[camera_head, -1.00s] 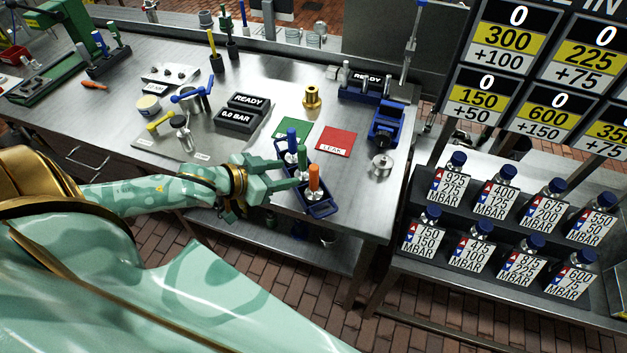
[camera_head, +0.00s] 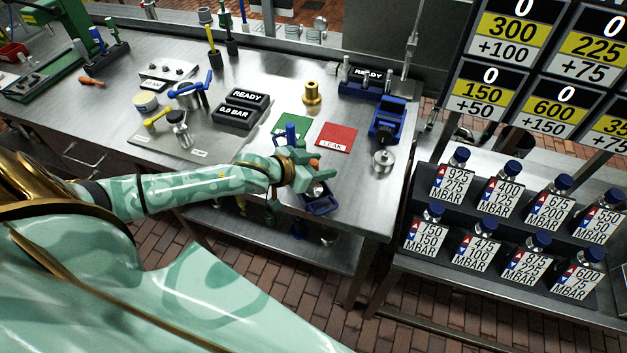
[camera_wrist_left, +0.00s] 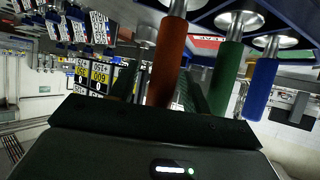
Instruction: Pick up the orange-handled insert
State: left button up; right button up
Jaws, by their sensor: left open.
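The orange-handled insert (camera_wrist_left: 167,60) stands in a blue rack (camera_head: 322,206) at the front edge of the bench. In the head view only a bit of its orange handle (camera_head: 315,162) shows behind my left gripper (camera_head: 312,173). My left gripper is open over the rack. In the left wrist view, which is turned over, the orange handle reaches down between the dark fingers, with no clear grip on it. A green-handled insert (camera_wrist_left: 227,75) and a blue-handled insert (camera_wrist_left: 261,85) stand beside it in the same rack. My right gripper is not in view.
A green mat (camera_head: 291,124) and a red LEAK mat (camera_head: 337,137) lie behind the rack. A brass fitting (camera_head: 312,93), a metal knob (camera_head: 383,161) and a blue vise (camera_head: 387,120) stand farther back and right. The 0.0 BAR box (camera_head: 233,117) is to the left.

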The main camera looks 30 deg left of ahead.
pick_arm(q)
jog(key=shift+c, duration=0.3)
grip_shut()
jog(key=shift+r, duration=0.1)
jog(key=shift+r, duration=0.1)
